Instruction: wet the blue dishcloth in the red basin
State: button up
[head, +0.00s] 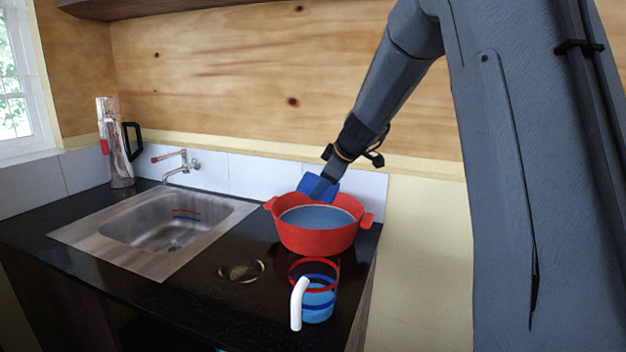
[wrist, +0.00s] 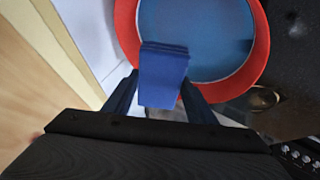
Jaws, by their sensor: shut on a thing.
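The red basin (head: 318,237) stands on the dark counter near its right end and holds bluish water. It also shows in the wrist view (wrist: 262,50), with the water (wrist: 205,30) filling its round inside. The blue dishcloth (head: 313,186), a folded block, is at the basin's back rim in the head view. In the wrist view the cloth (wrist: 163,75) overlaps the near rim and part of the water. My gripper (head: 330,178) is shut on the cloth, and its fingers (wrist: 160,98) lie on either side of it. Whether the cloth touches the water I cannot tell.
The tiled wall is close behind.

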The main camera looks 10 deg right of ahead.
jog(key=shift+w+a+f+b, duration=0.1)
jog(key=shift+a+f+b, duration=0.05)
jog(key=shift+f+b, duration=0.7)
jog(key=shift+a+f+b, duration=0.1)
jog(key=shift+f+b, duration=0.75)
notch_tip(320, 180, down, 5)
jog(key=b, duration=0.7)
jog(key=shift+d+f, duration=0.1)
jog(key=shift+r+p, duration=2.8)
jog(key=shift+r, duration=2.45)
jog(key=shift+r+p, duration=0.85)
jog(key=shift+r, duration=1.1)
